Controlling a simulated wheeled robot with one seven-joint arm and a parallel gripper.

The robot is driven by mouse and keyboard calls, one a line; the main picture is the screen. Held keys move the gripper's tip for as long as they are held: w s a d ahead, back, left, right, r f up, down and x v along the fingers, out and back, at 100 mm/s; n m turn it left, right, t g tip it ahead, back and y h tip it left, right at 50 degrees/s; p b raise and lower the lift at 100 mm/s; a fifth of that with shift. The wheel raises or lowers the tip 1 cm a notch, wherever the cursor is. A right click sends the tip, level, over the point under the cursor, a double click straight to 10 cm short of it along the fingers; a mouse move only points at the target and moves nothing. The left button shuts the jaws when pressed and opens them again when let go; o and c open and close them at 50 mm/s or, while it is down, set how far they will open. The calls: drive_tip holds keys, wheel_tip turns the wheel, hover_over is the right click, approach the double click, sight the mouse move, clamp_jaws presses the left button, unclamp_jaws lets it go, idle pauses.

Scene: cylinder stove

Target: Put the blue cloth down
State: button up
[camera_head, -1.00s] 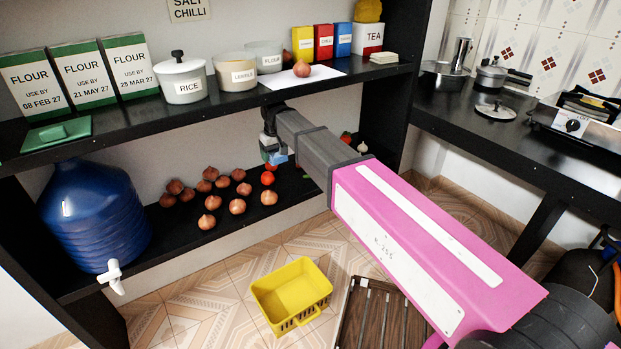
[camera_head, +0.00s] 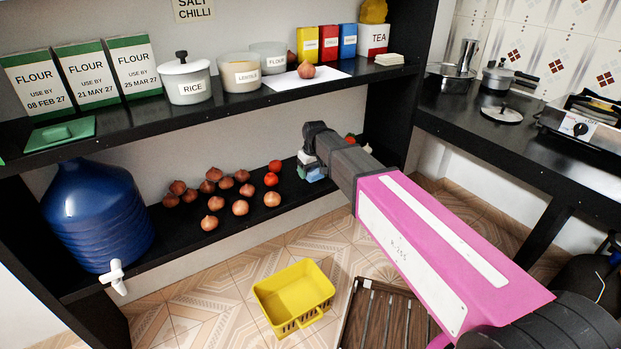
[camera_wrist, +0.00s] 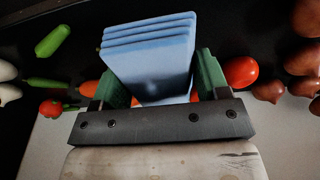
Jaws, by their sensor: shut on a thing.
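My gripper (camera_wrist: 153,85) is shut on the blue cloth (camera_wrist: 150,45), a folded light-blue stack standing out between its two green fingers in the wrist view. In the head view the blue cloth (camera_head: 315,174) shows as a small patch under the wrist of my arm, over the right part of the lower black shelf (camera_head: 225,222). I cannot tell whether the cloth touches the shelf. My fingers are mostly hidden in the head view.
Tomatoes (camera_head: 271,179) and several onions (camera_head: 240,207) lie on the shelf left of my gripper. A green vegetable (camera_wrist: 53,41) lies on the other side in the wrist view. A blue water container (camera_head: 97,215) stands at the shelf's left end. A yellow basket (camera_head: 293,296) is on the floor.

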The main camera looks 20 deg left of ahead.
sight(310, 187)
drive_tip(key=shift+f, duration=1.7)
drive_tip(key=shift+f, duration=0.5)
drive_tip(key=o, duration=0.8)
drive_tip(key=r, duration=0.4)
drive_tip(key=d+r, duration=0.1)
drive_tip(key=r, duration=0.3)
drive_tip(key=s+r, duration=0.1)
drive_tip(key=r, duration=0.4)
drive_tip(key=shift+d, duration=0.25)
drive_tip(key=s+d+f+m, duration=0.3)
drive_tip(key=d+f, duration=0.2)
drive_tip(key=d, duration=1.1)
drive_tip(key=s+d+f+m+h, duration=0.1)
drive_tip(key=s+d+f+m, duration=0.2)
drive_tip(key=d, duration=1.3)
drive_tip(key=s+d+f+m+g, duration=0.1)
drive_tip(key=s+d+f+m, duration=0.3)
drive_tip(key=d, duration=1.2)
wheel_tip(310, 187, down, 4)
drive_tip(key=shift+f, duration=0.2)
